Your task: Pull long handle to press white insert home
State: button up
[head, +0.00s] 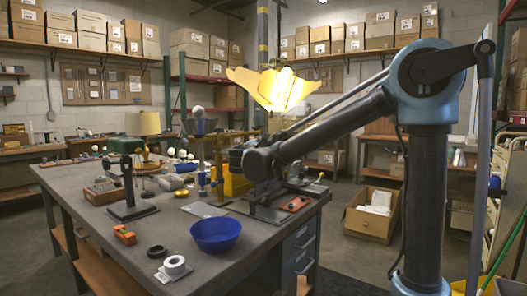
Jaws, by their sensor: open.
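A black upright stand (127,183) on a flat dark base stands on the left part of the workbench, with a short arm near its top; I cannot tell whether this is the press. A yellow upright fixture (236,184) stands near the bench's middle, partly behind my arm. I cannot make out the long handle or the white insert for certain. My arm reaches from the right across the bench to a dark round joint beside the yellow fixture. My gripper cannot be made out past that joint.
On the workbench (85,232), a blue bowl (216,235), a white ring-shaped roll (174,266), a black ring (157,251) and an orange block (124,235) lie near the front. A bright yellow shade (275,88) rises behind my arm. An open carton (370,216) stands on the floor.

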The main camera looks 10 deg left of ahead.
jog(key=shift+w, duration=0.3)
grip_shut()
jog(key=shift+d, duration=0.2)
jog(key=shift+a, duration=0.15)
